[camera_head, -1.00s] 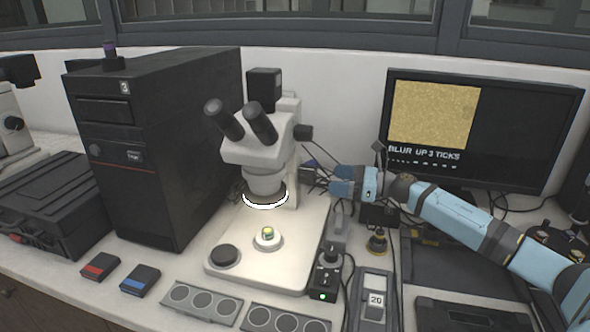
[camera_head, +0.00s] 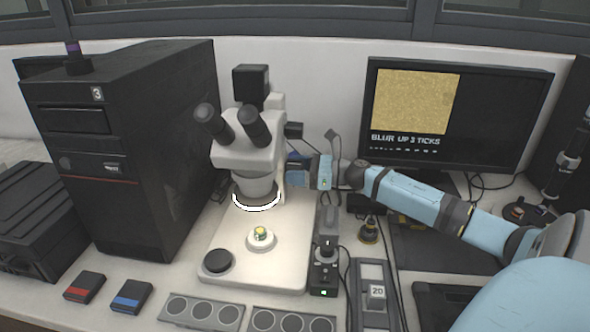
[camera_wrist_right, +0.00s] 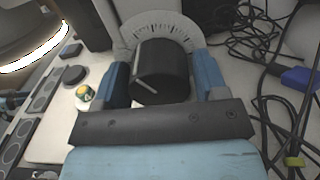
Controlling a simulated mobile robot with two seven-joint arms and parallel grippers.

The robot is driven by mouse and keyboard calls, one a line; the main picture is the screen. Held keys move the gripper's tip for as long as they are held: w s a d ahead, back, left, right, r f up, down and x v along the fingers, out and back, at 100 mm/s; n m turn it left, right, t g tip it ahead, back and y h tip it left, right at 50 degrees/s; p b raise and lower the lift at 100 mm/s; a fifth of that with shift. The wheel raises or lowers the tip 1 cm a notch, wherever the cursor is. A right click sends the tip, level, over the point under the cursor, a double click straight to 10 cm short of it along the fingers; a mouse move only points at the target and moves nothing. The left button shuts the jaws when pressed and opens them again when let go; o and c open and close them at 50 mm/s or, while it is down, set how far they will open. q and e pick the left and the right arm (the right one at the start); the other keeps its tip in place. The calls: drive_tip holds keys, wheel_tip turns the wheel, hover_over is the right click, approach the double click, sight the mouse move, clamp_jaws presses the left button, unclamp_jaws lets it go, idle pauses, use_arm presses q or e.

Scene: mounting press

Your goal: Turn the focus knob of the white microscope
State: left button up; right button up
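The white microscope (camera_head: 246,150) stands on its pale base, with a lit ring under its head and a small yellow-green sample (camera_head: 261,233) on the stage. Its focus knob (camera_wrist_right: 160,72) is black with a white pointer line, in front of a pale graduated dial (camera_wrist_right: 160,30). My right gripper (camera_wrist_right: 161,78) has one blue finger on each side of the knob, very close to it; whether they press on it is unclear. In the head view this gripper (camera_head: 305,172) is at the microscope's right side, and the knob is hidden there. My left gripper is out of view.
The monitor (camera_head: 490,110) shows a yellow texture and "BLUR UP 3 TICKS". A black computer tower (camera_head: 150,150) stands left of the microscope. Loose black cables (camera_wrist_right: 265,60) lie right of the knob. A small controller (camera_head: 326,265) stands before my right arm.

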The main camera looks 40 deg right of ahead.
drive_tip(key=c, duration=0.6)
drive_tip(key=shift+o, duration=0.2)
drive_tip(key=m+p, duration=0.1)
drive_tip(key=m, duration=0.1)
drive_tip(key=shift+r+m, duration=0.15)
drive_tip(key=shift+m, duration=0.65)
drive_tip(key=o, duration=0.9)
drive_tip(key=v, duration=1.3)
drive_tip(key=shift+s+d, duration=0.2)
drive_tip(key=shift+s, duration=0.1)
